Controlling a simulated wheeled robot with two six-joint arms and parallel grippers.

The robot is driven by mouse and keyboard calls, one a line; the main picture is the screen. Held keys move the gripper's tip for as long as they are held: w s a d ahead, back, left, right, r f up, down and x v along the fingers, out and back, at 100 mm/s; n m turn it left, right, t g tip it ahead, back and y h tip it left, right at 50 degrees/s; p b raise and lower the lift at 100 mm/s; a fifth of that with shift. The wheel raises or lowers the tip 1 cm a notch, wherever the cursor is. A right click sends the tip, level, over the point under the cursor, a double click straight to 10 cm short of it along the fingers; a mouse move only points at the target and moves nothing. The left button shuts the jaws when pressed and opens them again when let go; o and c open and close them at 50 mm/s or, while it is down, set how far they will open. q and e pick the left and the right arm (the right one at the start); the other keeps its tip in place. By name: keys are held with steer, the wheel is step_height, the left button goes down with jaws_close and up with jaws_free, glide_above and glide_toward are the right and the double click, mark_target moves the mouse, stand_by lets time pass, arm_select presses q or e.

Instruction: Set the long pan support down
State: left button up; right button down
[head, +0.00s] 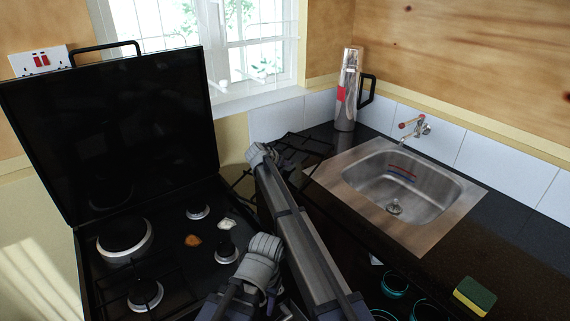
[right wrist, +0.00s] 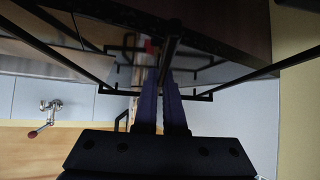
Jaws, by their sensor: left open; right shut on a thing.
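The long pan support (head: 309,146) is a black wire frame, held up between the hob and the sink in the head view. In the right wrist view its dark bars (right wrist: 220,92) spread to both sides. My right gripper (head: 268,155) is shut on one bar; its fingers also show in the right wrist view (right wrist: 170,78). My arm hides part of the support in the head view. My left gripper (head: 262,258) is open over the right side of the black hob (head: 172,212), apart from the support. Its fingertips are hard to make out.
The hob's raised lid (head: 115,130) stands at the back left. Burners, a brown spot (head: 193,240) and a white spot (head: 224,224) are on the hob. A steel sink (head: 440,225), a silver flask (head: 346,95) and a sponge (head: 475,296) are to the right.

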step_height(320, 180, up, 9)
steer(key=p, duration=0.8)
steer(key=shift+r, duration=0.1)
steer(key=shift+a, duration=0.1)
